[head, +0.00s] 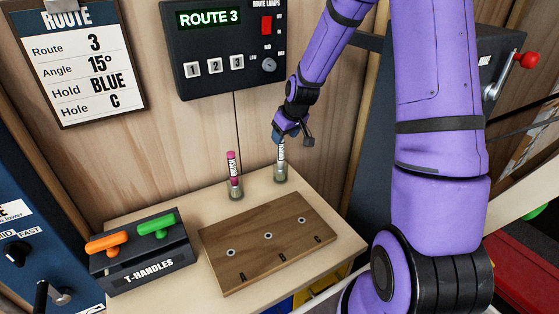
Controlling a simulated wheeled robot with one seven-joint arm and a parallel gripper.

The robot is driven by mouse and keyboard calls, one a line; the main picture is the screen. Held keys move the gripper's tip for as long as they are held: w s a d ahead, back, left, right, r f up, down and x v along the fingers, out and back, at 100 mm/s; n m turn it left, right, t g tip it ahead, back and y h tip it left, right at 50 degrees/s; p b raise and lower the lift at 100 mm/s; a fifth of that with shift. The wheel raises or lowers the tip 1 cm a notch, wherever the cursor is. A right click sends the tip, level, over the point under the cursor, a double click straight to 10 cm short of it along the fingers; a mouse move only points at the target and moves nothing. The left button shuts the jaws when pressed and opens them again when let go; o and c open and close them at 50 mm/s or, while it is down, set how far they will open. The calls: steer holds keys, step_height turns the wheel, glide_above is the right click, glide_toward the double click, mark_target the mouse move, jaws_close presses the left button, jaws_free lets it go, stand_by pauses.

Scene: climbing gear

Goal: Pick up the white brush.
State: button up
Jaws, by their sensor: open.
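The white brush (281,150) stands upright in a small holder (280,172) at the back of the wooden table. My gripper (281,139) is right at the top of the brush, with its fingers pointing down. It is open. The fingers partly hide the top of the brush, and I cannot tell whether they touch it. A pink brush (232,168) stands in a second holder (235,189) to the left.
A brown board (236,226) with holes lies in front of the brushes. A T-handles box (145,273) with orange and green handles stands at the left. A route panel (222,78) and a route card (77,94) hang on the wall behind.

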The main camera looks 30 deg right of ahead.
mark_target(281, 160)
steer(key=shift+x, duration=2.95)
steer(key=shift+a, duration=0.2)
steer(key=shift+c, duration=0.5)
steer(key=shift+r, duration=0.1)
steer(key=c, duration=0.9)
